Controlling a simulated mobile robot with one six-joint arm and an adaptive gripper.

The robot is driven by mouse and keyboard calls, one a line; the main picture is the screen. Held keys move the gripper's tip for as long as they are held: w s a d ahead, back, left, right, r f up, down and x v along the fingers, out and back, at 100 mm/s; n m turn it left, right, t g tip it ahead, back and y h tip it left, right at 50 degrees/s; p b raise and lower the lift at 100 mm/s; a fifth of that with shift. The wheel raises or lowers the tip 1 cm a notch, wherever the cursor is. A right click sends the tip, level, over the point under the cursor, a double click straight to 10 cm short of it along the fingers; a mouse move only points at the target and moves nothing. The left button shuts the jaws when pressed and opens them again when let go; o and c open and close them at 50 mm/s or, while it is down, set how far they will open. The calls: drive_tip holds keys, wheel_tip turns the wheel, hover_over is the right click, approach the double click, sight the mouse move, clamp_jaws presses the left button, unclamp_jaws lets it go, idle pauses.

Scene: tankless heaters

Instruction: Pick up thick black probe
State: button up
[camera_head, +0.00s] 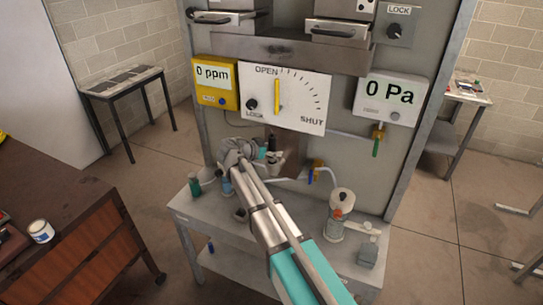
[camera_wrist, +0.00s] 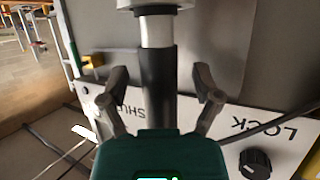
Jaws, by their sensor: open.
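A thick black cylinder, which looks like the thick black probe (camera_wrist: 158,88), shows in the middle of the wrist view. A bare metal section and a white and black part join its top end in the picture. My gripper (camera_wrist: 161,80) is open, with one finger on each side of the cylinder and a gap visible on both sides. The cylinder's lower end is hidden behind the dark green block at the bottom.
A grey panel carries a white OPEN/SHUT dial board (camera_head: 298,98), a yellow ppm meter (camera_head: 214,84) and a Pa gauge (camera_head: 391,98). The bench (camera_head: 310,238) below holds bottles and a white canister (camera_head: 338,215). A brown cabinet (camera_head: 75,235) stands left; open floor lies between.

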idle(0.4)
clamp_jaws()
